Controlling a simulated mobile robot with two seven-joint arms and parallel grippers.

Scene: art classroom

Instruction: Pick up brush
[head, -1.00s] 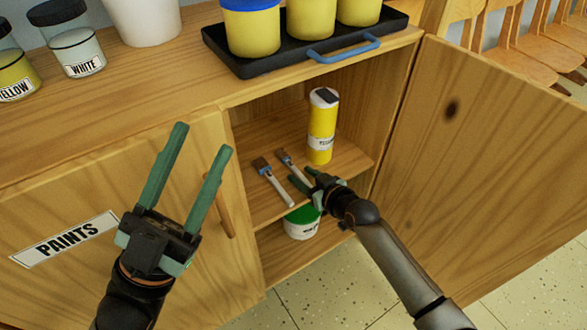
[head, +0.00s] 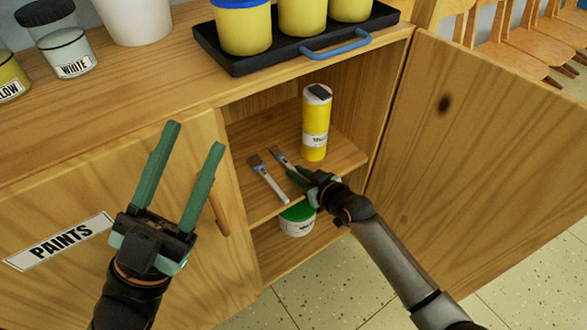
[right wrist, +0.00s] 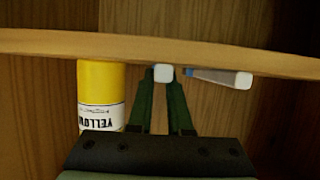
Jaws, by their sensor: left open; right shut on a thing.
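Two brushes lie on the shelf inside the open cabinet. The left brush (head: 267,181) lies free, and its white handle end shows in the right wrist view (right wrist: 225,77). The right brush (head: 281,159) points its bristles toward the back of the shelf. My right gripper (head: 302,177) is shut on the right brush's handle. In the right wrist view its fingers (right wrist: 161,88) stand on both sides of this brush's white handle end (right wrist: 162,73). My left gripper (head: 183,165) is open and empty in front of the closed door.
A yellow cylinder (head: 315,128) stands on the shelf behind my right gripper. A green-lidded tub (head: 297,222) stands below the shelf. The open door (head: 470,165) bounds the right side. A black tray (head: 220,55) with yellow containers sits on top.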

